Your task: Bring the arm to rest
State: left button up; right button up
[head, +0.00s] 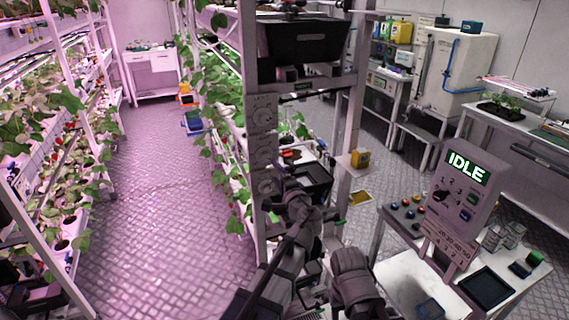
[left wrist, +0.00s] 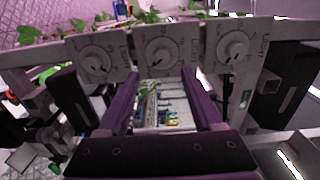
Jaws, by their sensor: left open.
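My left arm (head: 290,243) reaches up from the bottom of the head view to the end of a rack. My left gripper (head: 284,186) is near the grey dial panel (head: 263,115) on the rack post, with nothing seen in its jaws. In the left wrist view the left gripper (left wrist: 170,92) has its dark fingers wide apart, one at each side. Three dials (left wrist: 162,56) on pale plates stand ahead of it. I cannot tell if the fingers touch the panel. My right gripper does not show clearly.
Plant racks (head: 75,150) line the left, with a clear aisle floor (head: 165,210). A control box (head: 462,200) reading IDLE stands on a bench at the right. A black bin (head: 300,40) sits high on the rack. A yellow item (head: 360,158) sits on a small shelf.

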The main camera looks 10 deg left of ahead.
pick_arm(q)
jog(key=s+d+f+n+g+h, duration=0.25)
jog(key=s+f+n+g, duration=0.5)
jog(key=s+f, duration=0.65)
jog(key=s+d+f+g+h, duration=0.3)
jog(key=s+d, duration=0.2)
jog(key=s, duration=0.2)
jog(key=s+d+f+g+h, duration=0.3)
jog(key=s+d+f+g, duration=0.1)
jog(key=s, duration=0.4)
jog(key=shift+s+d+f, duration=0.3)
jog(key=shift+d, duration=0.1)
